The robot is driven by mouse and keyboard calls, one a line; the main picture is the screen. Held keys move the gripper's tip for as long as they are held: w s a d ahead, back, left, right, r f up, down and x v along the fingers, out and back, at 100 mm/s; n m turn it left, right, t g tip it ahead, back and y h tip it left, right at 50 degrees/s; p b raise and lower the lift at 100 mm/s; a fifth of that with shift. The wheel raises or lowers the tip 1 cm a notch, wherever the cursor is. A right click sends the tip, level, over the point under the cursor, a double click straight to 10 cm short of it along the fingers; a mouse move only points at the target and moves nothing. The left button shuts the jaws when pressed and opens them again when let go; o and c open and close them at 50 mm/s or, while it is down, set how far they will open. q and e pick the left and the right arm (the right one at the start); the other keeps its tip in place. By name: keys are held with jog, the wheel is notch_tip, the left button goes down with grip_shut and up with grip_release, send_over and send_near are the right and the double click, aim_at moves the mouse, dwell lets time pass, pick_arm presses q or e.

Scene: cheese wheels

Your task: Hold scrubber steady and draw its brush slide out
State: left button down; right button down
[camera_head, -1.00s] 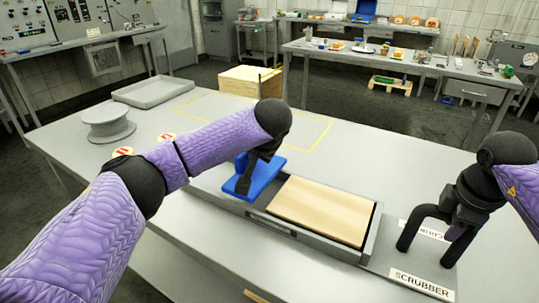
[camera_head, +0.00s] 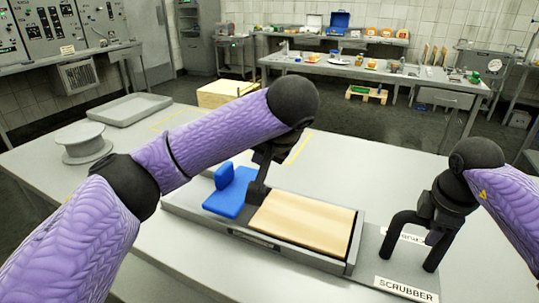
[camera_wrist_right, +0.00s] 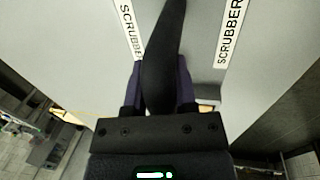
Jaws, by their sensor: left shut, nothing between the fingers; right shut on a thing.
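The scrubber is a grey tray-like body (camera_head: 357,245) on the table, with a tan wooden panel (camera_head: 305,224) in it and a SCRUBBER label (camera_head: 405,289) at its right end. A blue piece with a flat plate and an upright tab (camera_head: 229,202), perhaps the brush slide, sits at the panel's left end. My left gripper (camera_head: 257,192) is shut and empty, by the right edge of the blue plate; contact is unclear. My right gripper (camera_head: 433,236) is shut on the black arched handle (camera_head: 402,222), which also shows between its fingers in the right wrist view (camera_wrist_right: 164,60).
A grey spool (camera_head: 83,142) and a shallow grey tray (camera_head: 130,109) stand at the table's (camera_head: 130,262) far left. A wooden box (camera_head: 225,93) stands beyond its far edge. A cluttered bench (camera_head: 375,70) is behind. Table room beyond the scrubber is clear.

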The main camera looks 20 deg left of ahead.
jog(key=shift+a, duration=0.1)
grip_release()
notch_tip(320, 180, up, 11)
jog(key=s+p, duration=0.2)
jog(key=p, duration=1)
dwell(1.7)
jog(key=shift+s, duration=0.1)
notch_tip(320, 180, up, 10)
jog(key=s, duration=0.2)
jog(key=shift+f+p, duration=0.25)
jog(key=shift+p, duration=0.15)
